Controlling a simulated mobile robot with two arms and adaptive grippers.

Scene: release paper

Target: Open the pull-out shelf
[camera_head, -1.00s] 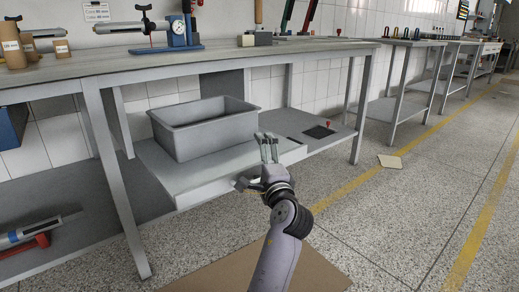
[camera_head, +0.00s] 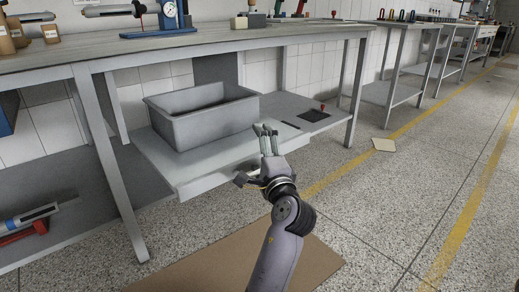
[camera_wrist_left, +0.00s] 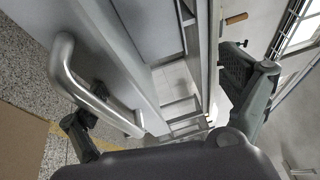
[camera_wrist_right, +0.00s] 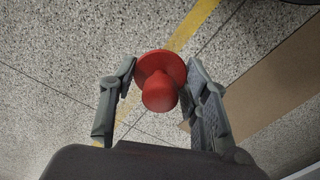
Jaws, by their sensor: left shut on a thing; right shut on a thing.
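The grey pull-out shelf (camera_head: 205,180) sticks out from under the workbench, with a grey bin (camera_head: 205,118) standing on it. My left gripper (camera_head: 254,157) is at the shelf's front edge. In the left wrist view a silver bar handle (camera_wrist_left: 85,85) and the shelf front lie between the fingers of my left gripper (camera_wrist_left: 165,115). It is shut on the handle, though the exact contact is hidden. In the right wrist view my right gripper (camera_wrist_right: 160,85) is shut on a red round knob-like thing (camera_wrist_right: 160,90) above the floor. The right gripper is outside the head view.
The workbench (camera_head: 220,45) has grey legs (camera_head: 112,165). A fixed lower shelf (camera_head: 60,200) holds a tool (camera_head: 30,215). A brown mat (camera_head: 220,262) lies on the floor in front. Open speckled floor (camera_head: 400,200) stretches to the right, with yellow lines.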

